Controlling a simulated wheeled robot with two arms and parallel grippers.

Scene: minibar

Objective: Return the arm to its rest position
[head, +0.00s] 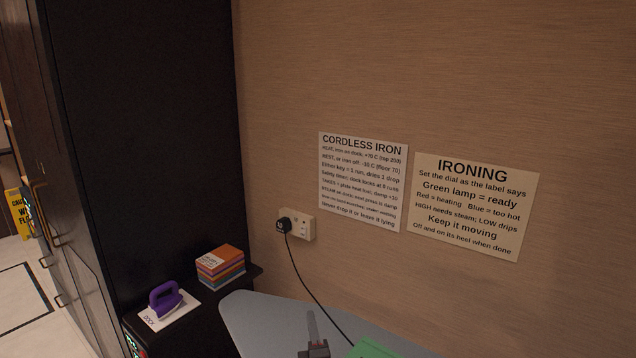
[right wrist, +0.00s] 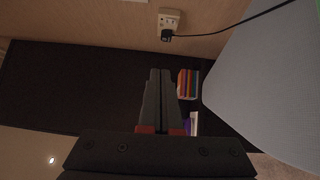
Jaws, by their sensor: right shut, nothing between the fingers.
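My right gripper (head: 312,326) shows at the bottom of the head view, in front of the grey ironing board (head: 262,312). In the right wrist view its fingers (right wrist: 160,75) are together, with nothing between them. A purple iron (head: 166,298) sits on a white dock card on the dark shelf at the lower left, well apart from the gripper. In the right wrist view only a bit of purple and white shows beside the fingers. My left gripper is not in view.
A stack of coloured cloths or books (head: 221,266) stands behind the iron. A wall socket (head: 296,225) has a black plug with a cord (head: 308,285) running down to the board. A green item (head: 374,349) lies on the board. A tall black cabinet (head: 150,130) stands left.

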